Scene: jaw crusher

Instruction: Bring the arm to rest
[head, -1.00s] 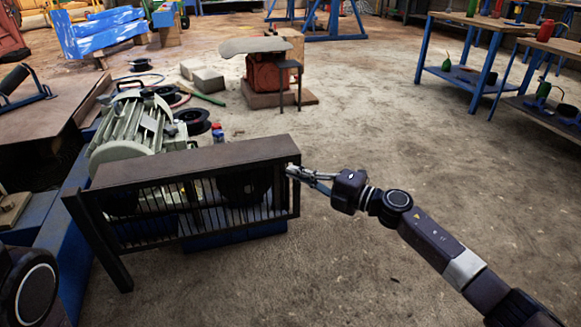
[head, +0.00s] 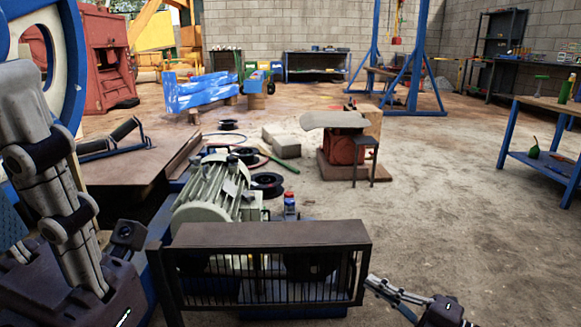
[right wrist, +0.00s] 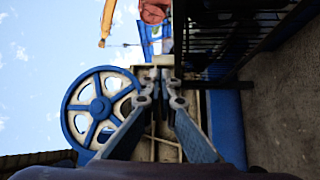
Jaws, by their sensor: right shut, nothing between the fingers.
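My right gripper (head: 370,281) is at the lower right of the head view, beside the right end of the dark barred guard (head: 268,233). Whether it touches the guard is unclear. In the right wrist view its fingers (right wrist: 161,76) are together with nothing between them. The guard's bars (right wrist: 215,45) also show there, to the right of the fingers. My left gripper (head: 45,165) stands large and close at the left edge of the head view. It points upward, and its finger gap is hidden.
A grey-green motor (head: 212,190) stands behind the guard. A red machine (head: 345,150) is on the floor beyond it. A blue-legged workbench (head: 545,158) is at the right. Open concrete floor (head: 450,210) lies between. A blue spoked wheel (right wrist: 100,108) shows in the right wrist view.

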